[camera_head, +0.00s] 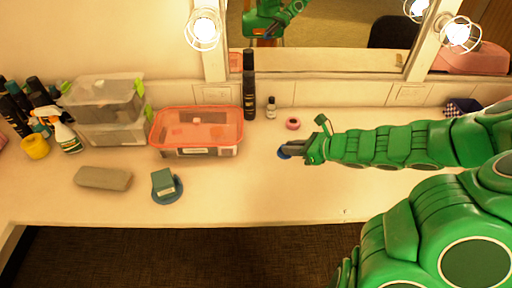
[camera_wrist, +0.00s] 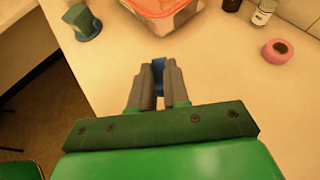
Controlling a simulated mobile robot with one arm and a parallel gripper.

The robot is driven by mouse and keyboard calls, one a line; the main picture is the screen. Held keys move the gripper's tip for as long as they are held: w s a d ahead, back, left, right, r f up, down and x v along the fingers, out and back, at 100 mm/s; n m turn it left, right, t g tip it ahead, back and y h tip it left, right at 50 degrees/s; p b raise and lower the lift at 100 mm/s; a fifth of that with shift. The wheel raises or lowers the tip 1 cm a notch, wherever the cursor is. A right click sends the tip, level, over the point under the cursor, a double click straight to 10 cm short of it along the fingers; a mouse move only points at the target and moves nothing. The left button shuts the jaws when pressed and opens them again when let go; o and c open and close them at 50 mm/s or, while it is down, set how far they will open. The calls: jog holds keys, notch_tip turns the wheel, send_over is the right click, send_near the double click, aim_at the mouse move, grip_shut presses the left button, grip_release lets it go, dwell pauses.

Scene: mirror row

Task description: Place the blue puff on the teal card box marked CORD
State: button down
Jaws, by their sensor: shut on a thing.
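My gripper (camera_head: 288,150) is shut on the blue puff (camera_head: 282,153), which it holds over the counter right of the middle. In the wrist view the puff (camera_wrist: 158,72) shows as a narrow blue piece between the two grey fingertips (camera_wrist: 158,75). The fingers hide most of it. The teal card box (camera_head: 163,182) stands on a round blue base (camera_head: 171,197) near the counter's front edge, to the left of my gripper. In the wrist view the box (camera_wrist: 80,18) is at the top left. I cannot read its label.
A clear bin with an orange rim (camera_head: 156,138) stands behind the teal box. A grey block (camera_head: 103,178) lies to its left. A black bottle (camera_head: 249,90), a small bottle (camera_head: 271,108) and a pink ring (camera_head: 292,124) stand near the mirror. The front counter between box and gripper is clear.

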notch_tip(320, 180, up, 3)
jog(key=n+g+y, duration=0.2)
jog(key=n+g, duration=0.5)
send_over(169, 178)
jog(key=shift+f, duration=4.05)
jog(key=shift+f, duration=0.15)
jog(key=c, duration=1.1)
grip_release()
